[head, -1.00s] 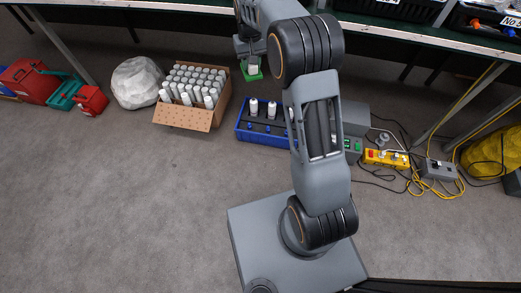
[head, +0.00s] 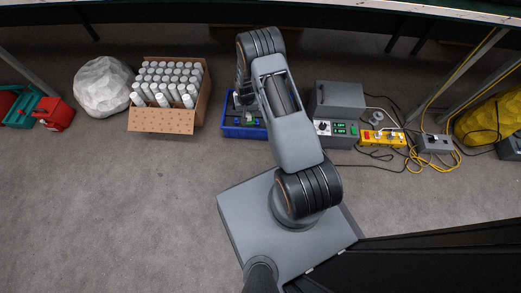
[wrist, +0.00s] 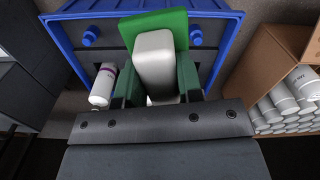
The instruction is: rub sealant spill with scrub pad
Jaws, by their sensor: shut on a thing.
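The scrub pad (wrist: 172,22) is a green plate with a white block-shaped grip (wrist: 155,58). My gripper (wrist: 157,82) is shut on the white grip in the wrist view, with the green plate beyond the fingertips. The pad is over the blue tray (wrist: 228,40). In the head view my arm covers most of the gripper, and a bit of green shows at the tray (head: 228,131). I cannot tell whether the pad touches the tray floor. No sealant spill is visible; the pad and arm hide part of the tray.
A carton of white tubes (head: 160,120) is left of the tray. A grey control box (head: 338,99) and yellow power strip (head: 384,139) are to the right. The front floor is clear.

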